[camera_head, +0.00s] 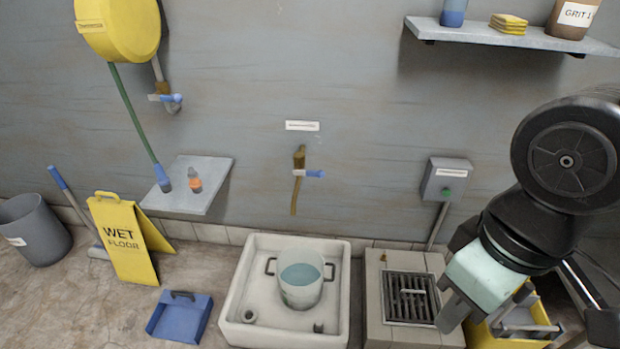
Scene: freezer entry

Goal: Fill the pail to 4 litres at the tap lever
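The pail (301,293) is white with two dark side handles and stands upright in a white floor basin (247,338). Bluish water (301,274) shows inside it; I cannot read the level in litres. A brass tap (298,160) with a blue lever (315,173) is on the wall above the basin. The lever points right, and no stream shows between its spout and the pail. My gripper (462,312) hangs at the lower right, over the area beside the drain, apart from pail and lever. Its fingers are partly hidden, so its opening is unclear.
A grated drain (410,297) lies right of the basin, with a yellow crate (508,335) beyond. A grey box with a green button (446,180) is on the wall. A second tap (165,98), hose reel (118,27), wet-floor sign (122,240) and blue tray (180,318) are left.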

